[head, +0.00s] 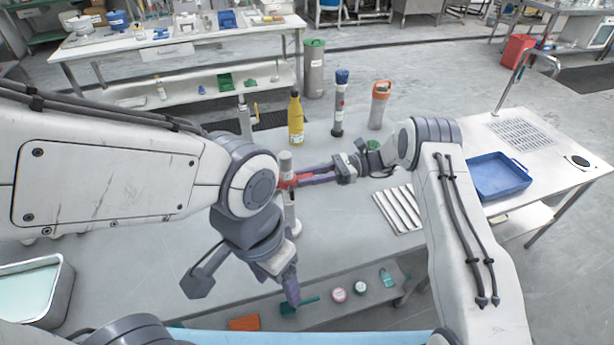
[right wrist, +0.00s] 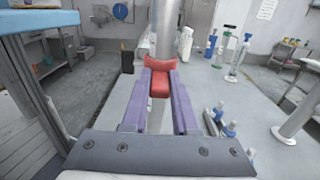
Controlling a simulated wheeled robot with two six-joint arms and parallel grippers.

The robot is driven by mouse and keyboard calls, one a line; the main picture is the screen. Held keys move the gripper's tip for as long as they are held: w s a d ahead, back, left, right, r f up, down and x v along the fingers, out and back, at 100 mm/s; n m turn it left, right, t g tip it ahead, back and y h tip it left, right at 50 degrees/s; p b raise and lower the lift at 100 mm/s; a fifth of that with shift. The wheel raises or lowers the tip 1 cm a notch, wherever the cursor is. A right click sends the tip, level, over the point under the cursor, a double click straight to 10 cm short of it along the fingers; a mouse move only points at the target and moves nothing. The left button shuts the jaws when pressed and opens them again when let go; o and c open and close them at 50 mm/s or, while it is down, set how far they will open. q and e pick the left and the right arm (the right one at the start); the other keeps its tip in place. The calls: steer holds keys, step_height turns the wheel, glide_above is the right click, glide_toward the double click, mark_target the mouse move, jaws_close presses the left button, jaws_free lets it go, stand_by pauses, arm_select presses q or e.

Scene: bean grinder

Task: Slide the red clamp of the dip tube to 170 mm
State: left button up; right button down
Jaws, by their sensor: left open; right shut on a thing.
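The dip tube (head: 285,159) is a pale grey upright tube standing on the near table, partly hidden by my left arm. Its red clamp (head: 284,182) sits around or against the tube below the top in the head view. My right gripper (head: 297,180) reaches in from the right and is shut on the clamp. In the right wrist view the red clamp (right wrist: 160,84) sits between the two purple fingers, with the tube (right wrist: 167,30) rising just behind it. My left gripper (head: 290,292) is open, low and in front of the tube. The scale marks are not readable.
A yellow bottle (head: 296,118), a blue-capped tube (head: 339,108) and an orange-topped container (head: 379,106) stand behind. A ridged white rack (head: 399,209) lies right of the tube, with a blue tray (head: 498,176) farther right. A metal basin (head: 35,288) is at the left.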

stand_by(0.8)
step_height(320, 180, down, 6)
steer(key=b, duration=0.6)
steer(key=c, duration=0.7)
jaws_free()
steer(key=b+v, duration=0.4)
steer(key=v, duration=0.6)
steer(key=shift+w+d, duration=0.15)
steer(key=shift+d, duration=0.05)
